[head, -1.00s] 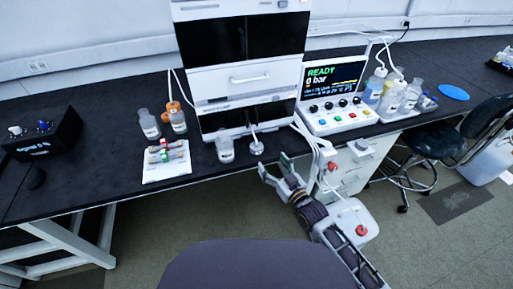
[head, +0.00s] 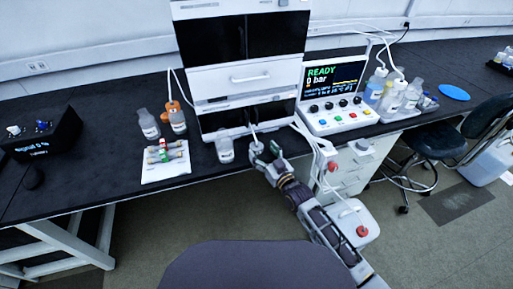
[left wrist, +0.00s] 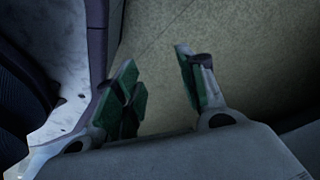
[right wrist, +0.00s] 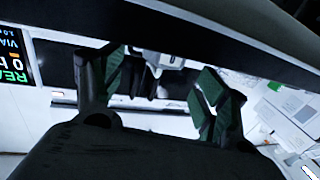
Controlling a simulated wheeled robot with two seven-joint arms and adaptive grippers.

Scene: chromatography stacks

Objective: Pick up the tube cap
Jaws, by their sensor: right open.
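The white tube cap (head: 257,147) with its thin upright tube stands on the dark bench in front of the chromatography stack, partly hidden by my right gripper in the head view. My right gripper (head: 266,153) is open, with its fingertips beside the cap at the bench's front edge. In the right wrist view its green-padded fingers (right wrist: 164,75) are apart, and I cannot tell whether the pale part between them is the cap. My left gripper (left wrist: 156,58) is open and empty above the floor in the left wrist view; it is out of the head view.
A clear bottle (head: 225,149) stands just left of the cap. The white stack (head: 237,78) rises behind, and the control panel (head: 337,112) is to the right. White tubes (head: 314,140) hang close to the right of my right gripper. A white mat (head: 165,174) holds small vials.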

